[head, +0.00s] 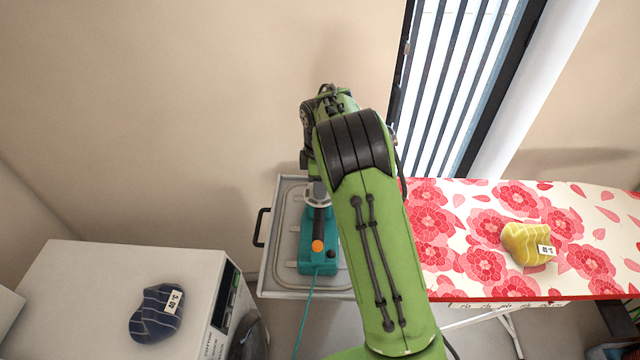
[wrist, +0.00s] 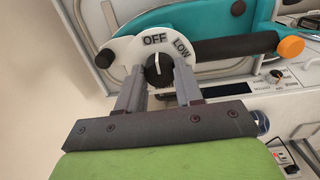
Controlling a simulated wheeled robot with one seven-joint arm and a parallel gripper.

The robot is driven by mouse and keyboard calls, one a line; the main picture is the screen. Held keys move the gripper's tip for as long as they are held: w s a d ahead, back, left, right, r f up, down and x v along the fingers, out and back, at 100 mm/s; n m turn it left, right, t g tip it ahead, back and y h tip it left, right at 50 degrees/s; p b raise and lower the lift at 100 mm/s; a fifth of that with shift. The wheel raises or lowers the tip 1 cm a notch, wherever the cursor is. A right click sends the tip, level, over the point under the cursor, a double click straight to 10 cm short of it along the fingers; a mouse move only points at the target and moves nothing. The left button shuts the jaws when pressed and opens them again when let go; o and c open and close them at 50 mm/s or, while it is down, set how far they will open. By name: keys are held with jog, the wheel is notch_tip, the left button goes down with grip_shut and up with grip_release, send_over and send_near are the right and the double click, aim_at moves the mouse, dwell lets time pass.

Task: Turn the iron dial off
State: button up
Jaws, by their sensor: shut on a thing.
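The teal iron (head: 308,262) lies on a grey tray with a raised rim (head: 269,285); it also shows at the top of the wrist view (wrist: 215,17). Its white dial disc (wrist: 127,48) carries the words OFF and LOW, and a black knob (wrist: 158,70) sits at its middle. A light mark on the knob appears to point up toward OFF. My gripper (wrist: 160,82) is shut on the knob, one finger on each side. In the head view my arm partly covers the gripper and the iron.
A floral ironing board (head: 470,287) stands at the right with a folded yellow striped cloth (head: 525,243) on it. A white washer (head: 90,275) at the left holds a dark striped cloth (head: 157,314). The iron's teal cord (head: 304,310) hangs over the tray's front edge.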

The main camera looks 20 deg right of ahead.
dwell(0.4)
jog(key=o, duration=1.1)
jog(key=shift+c, duration=0.2)
jog(key=shift+r, duration=0.1)
notch_tip(320, 180, up, 16)
jog(key=p, duration=0.3)
jog(key=shift+f, duration=0.2)
